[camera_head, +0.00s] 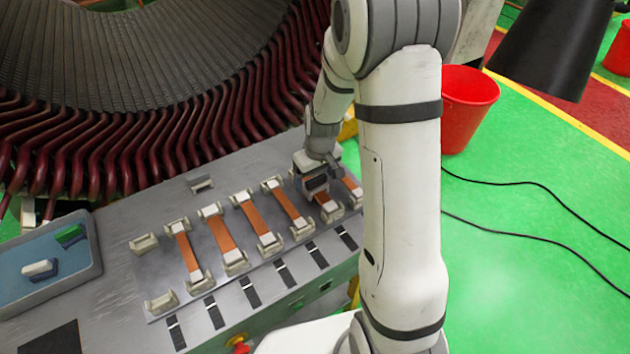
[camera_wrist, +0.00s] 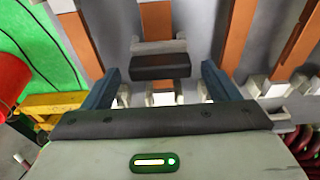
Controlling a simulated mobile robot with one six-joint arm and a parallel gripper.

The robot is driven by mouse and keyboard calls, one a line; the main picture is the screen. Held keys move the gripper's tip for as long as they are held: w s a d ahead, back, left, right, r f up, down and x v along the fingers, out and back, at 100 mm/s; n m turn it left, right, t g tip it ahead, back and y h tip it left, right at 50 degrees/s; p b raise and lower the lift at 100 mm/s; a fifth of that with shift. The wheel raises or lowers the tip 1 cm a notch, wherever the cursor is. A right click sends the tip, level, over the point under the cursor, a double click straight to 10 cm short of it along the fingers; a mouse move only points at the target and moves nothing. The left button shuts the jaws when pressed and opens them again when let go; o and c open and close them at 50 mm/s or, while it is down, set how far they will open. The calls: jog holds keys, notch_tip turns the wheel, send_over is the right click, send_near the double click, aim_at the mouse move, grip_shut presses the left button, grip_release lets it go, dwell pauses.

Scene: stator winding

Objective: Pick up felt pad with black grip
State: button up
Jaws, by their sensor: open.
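The felt pad with a black grip (camera_wrist: 160,66) shows in the wrist view as a black block with a light grey pad edge behind it. It lies across a copper bar (camera_wrist: 158,20). My gripper (camera_wrist: 161,70) is open, with one blue-grey finger on each side of the black grip and a visible gap to both. In the head view my gripper (camera_head: 316,178) is low over the right part of the fixture plate, and it largely hides the pad there.
Several copper bars (camera_head: 220,234) sit in pale end holders on the grey bench (camera_head: 120,270). A blue tray (camera_head: 92,262) at left holds a green-gripped pad (camera_head: 70,236) and a white-and-blue one (camera_head: 40,269). The stator coils (camera_head: 100,150) rise behind. A red bucket (camera_head: 468,110) stands on the floor.

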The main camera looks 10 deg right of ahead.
jog(key=shift+w+f, duration=0.1)
jog(key=shift+f, duration=0.55)
jog(key=shift+c, duration=0.2)
jog(key=c, duration=1.1)
jog(key=shift+r, duration=0.1)
